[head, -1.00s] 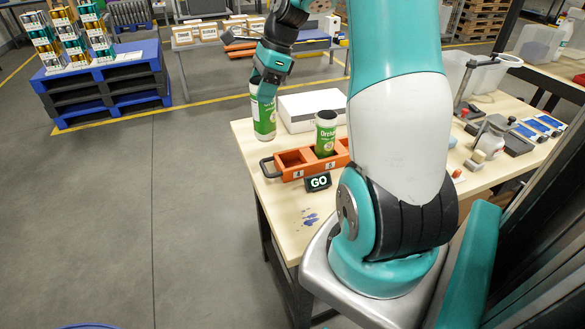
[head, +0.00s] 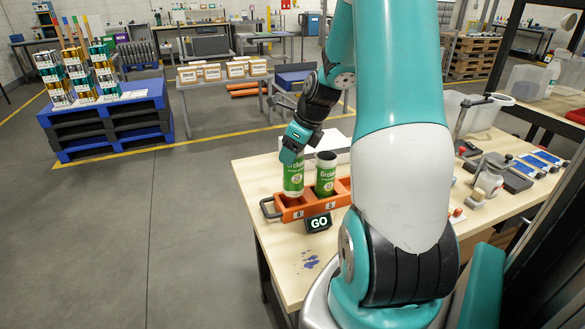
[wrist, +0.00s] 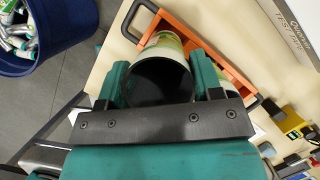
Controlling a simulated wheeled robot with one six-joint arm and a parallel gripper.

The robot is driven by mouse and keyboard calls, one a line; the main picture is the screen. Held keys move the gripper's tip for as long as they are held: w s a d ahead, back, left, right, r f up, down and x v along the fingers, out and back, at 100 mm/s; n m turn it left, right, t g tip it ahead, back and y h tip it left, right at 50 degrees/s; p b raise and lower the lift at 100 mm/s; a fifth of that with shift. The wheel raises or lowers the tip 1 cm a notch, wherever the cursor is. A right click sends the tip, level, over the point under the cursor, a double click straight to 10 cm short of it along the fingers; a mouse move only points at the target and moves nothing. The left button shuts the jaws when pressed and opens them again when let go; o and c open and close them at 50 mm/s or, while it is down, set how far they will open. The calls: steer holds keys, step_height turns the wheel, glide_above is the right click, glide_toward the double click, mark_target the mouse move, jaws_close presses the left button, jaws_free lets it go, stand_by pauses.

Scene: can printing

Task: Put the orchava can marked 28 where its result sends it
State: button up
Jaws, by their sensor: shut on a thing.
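My gripper (head: 292,153) is shut on a green-and-white Orchava can (head: 293,178), held upright by its upper part. The can's lower end is at the left compartment of the orange tray (head: 293,215); I cannot tell whether it touches the bottom. In the wrist view, my gripper (wrist: 162,82) has a finger on each side of the held can's dark open top (wrist: 160,84). A second green Orchava can (head: 325,178) stands upright in the tray's compartment to the right. The number 28 is not legible on either can.
A black GO sign (head: 319,223) stands before the tray. A white box (head: 338,143) lies behind it. The wrist view shows a blue bin (wrist: 62,52) of cans. Blue pallets (head: 108,120) bear stacked cans.

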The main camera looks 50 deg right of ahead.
mark_target(292, 168)
steer(key=shift+f, duration=2.6)
steer(key=o, duration=1.2)
steer(key=shift+f, duration=0.1)
